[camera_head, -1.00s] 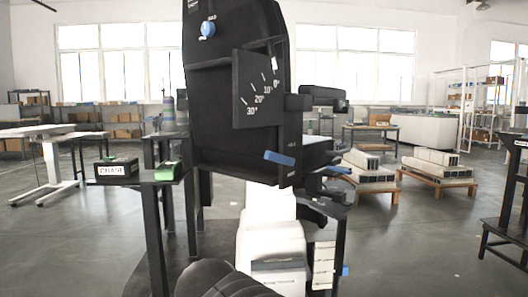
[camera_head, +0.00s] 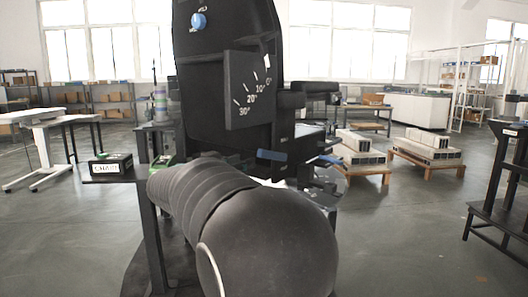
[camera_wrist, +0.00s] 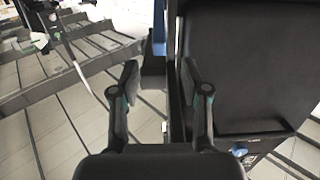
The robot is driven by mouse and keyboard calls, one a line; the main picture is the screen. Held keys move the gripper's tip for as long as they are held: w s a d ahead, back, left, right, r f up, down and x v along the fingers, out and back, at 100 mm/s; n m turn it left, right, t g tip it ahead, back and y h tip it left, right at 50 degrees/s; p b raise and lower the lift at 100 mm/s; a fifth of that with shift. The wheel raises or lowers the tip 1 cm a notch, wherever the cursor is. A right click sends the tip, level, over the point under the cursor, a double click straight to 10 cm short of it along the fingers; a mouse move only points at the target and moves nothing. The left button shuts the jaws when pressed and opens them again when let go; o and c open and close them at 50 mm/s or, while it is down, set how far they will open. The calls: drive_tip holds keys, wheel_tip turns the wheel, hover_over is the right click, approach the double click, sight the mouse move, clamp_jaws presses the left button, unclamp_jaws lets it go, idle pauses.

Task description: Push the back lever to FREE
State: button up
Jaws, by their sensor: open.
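The dark chair-like seat's backrest (camera_head: 225,50) stands upright, with a panel (camera_head: 250,92) marked 10°, 20° and 30° on its side. A blue lever (camera_head: 272,155) sticks out below the panel; a second blue lever (camera_head: 330,160) is to its right. I cannot read which is the back lever or its FREE mark. A blue knob (camera_head: 198,21) is high on the backrest. In the wrist view my gripper (camera_wrist: 159,75) is open, its fingers apart and empty. A blue strip (camera_wrist: 159,30) shows just beyond the fingertips, beside the dark panel; I cannot tell if they touch.
My arm covers the seat's lower part in the head view. A side stand at left holds a dark labelled box (camera_head: 111,164) and a green item (camera_head: 162,162). Pallets with pale blocks (camera_head: 426,147) stand at right. Open grey floor lies between.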

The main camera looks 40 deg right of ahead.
sight(268, 153)
drive_tip(key=p+x, duration=0.2)
drive_tip(key=x, duration=1)
drive_tip(key=shift+d+f, duration=0.1)
drive_tip(key=shift+d, duration=0.1)
clamp_jaws()
